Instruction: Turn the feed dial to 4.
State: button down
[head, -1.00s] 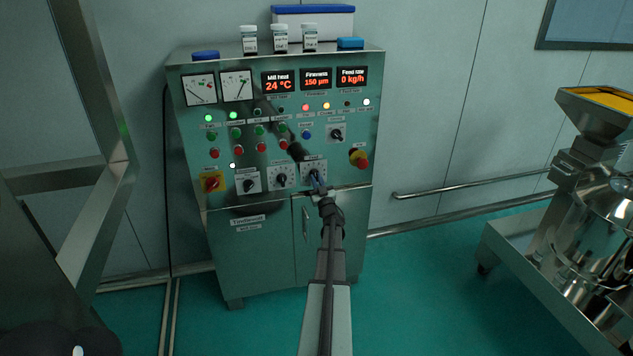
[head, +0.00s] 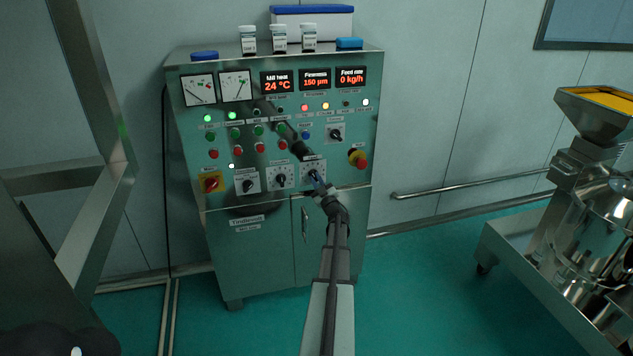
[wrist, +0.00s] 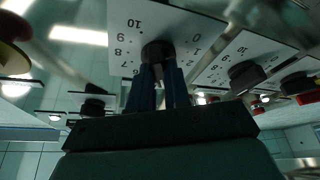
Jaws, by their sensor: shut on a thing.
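My gripper (head: 318,183) is at the rightmost dial of the lower row on the steel control cabinet. In the wrist view its two dark fingers (wrist: 158,84) are shut on a black dial knob (wrist: 158,50). The knob sits on a white scale plate (wrist: 193,22) numbered around it; 10, 9, 8, 7 show on the left and 0, 1, 2 on the right. The fingers hide the lower part of the scale, and I cannot make out the knob's pointer. The feed rate display (head: 351,77) reads 0 kg/h.
Two similar dials (head: 282,178) (head: 248,183) sit to the left, with a red-yellow switch (head: 211,183) beyond. A red emergency button (head: 358,158) is up to the right. Another dial plate (wrist: 243,57) is close beside my fingers.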

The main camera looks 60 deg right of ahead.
jog(key=shift+r, duration=0.1)
jog(key=c, duration=1.1)
grip_release()
jog(key=v, duration=1.4)
jog(key=shift+w, duration=0.1)
